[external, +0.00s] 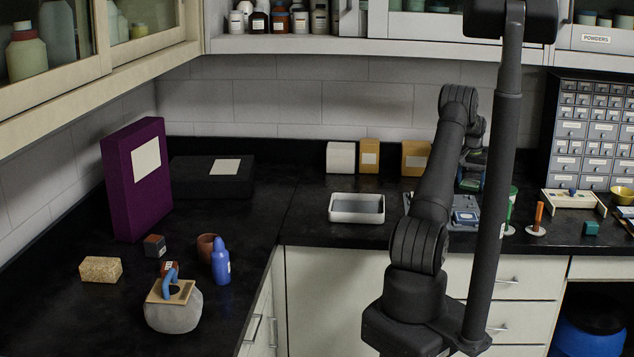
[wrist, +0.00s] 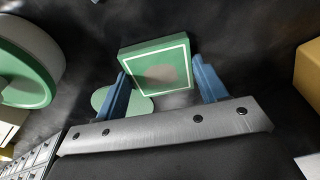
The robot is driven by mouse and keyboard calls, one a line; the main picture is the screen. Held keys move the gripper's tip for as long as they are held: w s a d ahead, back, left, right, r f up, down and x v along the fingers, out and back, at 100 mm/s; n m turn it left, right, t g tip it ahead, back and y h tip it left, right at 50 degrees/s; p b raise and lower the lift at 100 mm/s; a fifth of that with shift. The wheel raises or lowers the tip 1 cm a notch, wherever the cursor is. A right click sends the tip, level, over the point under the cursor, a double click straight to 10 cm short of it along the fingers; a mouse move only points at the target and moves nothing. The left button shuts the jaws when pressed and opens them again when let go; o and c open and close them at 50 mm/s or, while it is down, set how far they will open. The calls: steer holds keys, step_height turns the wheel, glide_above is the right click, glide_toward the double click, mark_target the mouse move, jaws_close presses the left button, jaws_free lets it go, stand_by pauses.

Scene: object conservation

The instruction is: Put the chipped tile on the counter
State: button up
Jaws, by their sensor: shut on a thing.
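The tile (wrist: 153,76) is a square green piece with a pale border line and a dull reddish-brown patch in its middle. In the wrist view it sits between the two blue fingers of my gripper (wrist: 160,82), which are shut on it. The tile is tilted, and the dark counter (wrist: 235,30) shows behind it; I cannot tell the gap between them. In the external view my arm hides most of the gripper and the tile. The dark counter (external: 310,260) runs along the back and left.
A pale green rounded shape (wrist: 138,106) lies below the tile. A large green round object (wrist: 30,65) is at left, a yellowish box (wrist: 310,72) at right. A white tray (external: 345,217) and an orange stick on a disc (external: 538,218) stand near my arm.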

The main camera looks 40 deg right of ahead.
mark_target(469, 185)
steer(key=o, duration=1.1)
steer(key=r, duration=0.4)
steer(key=a+r, duration=0.1)
steer(key=r, duration=0.7)
steer(key=shift+s+a+r, duration=0.1)
steer(key=shift+s+a, duration=0.25)
